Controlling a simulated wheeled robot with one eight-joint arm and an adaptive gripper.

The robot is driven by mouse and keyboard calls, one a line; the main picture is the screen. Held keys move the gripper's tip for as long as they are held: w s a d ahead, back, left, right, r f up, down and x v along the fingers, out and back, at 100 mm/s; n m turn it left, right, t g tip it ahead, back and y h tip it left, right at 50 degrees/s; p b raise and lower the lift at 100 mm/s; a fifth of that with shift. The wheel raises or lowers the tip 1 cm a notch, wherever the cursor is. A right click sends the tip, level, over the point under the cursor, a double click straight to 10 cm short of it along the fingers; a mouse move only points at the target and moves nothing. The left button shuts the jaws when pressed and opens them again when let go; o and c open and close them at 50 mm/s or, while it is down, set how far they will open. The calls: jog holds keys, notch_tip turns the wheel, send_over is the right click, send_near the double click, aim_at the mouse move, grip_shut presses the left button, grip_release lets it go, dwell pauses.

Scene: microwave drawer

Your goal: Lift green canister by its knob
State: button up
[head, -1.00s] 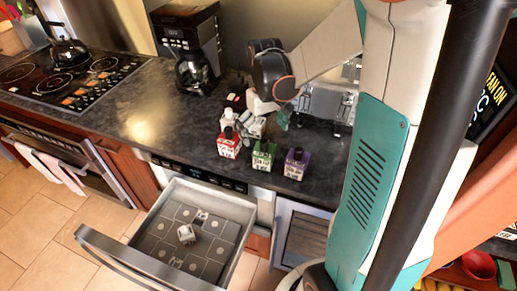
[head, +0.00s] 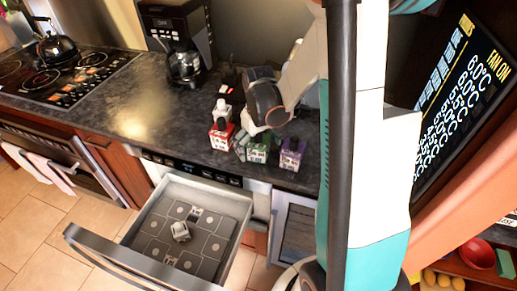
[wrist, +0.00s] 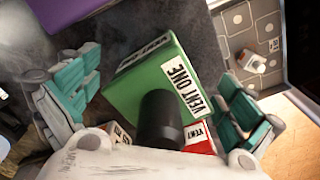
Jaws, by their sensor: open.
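The green canister (head: 259,151) stands on the dark counter between a red and a purple canister. In the wrist view it is a green box (wrist: 133,85) with white "VENT ONE" labels. Its black knob (wrist: 159,120) points toward the wrist camera. My gripper (wrist: 158,82) is open, with one teal-padded finger on each side of the canister and knob. Gaps show between the fingers and the green box, and the knob lies nearer the palm. In the head view my gripper is above the green canister and partly hides its top and knob.
The red canister (head: 221,137) is close on the left and the purple canister (head: 292,153) close on the right. A white-topped bottle (head: 222,109) stands behind the red one. A drawer (head: 150,215) is open below, with a small white object (head: 180,231) inside. A coffee maker (head: 182,45) stands behind.

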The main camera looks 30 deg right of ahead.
jog(key=shift+c, duration=0.6)
jog(key=c, duration=1.3)
jog(key=shift+r, duration=0.1)
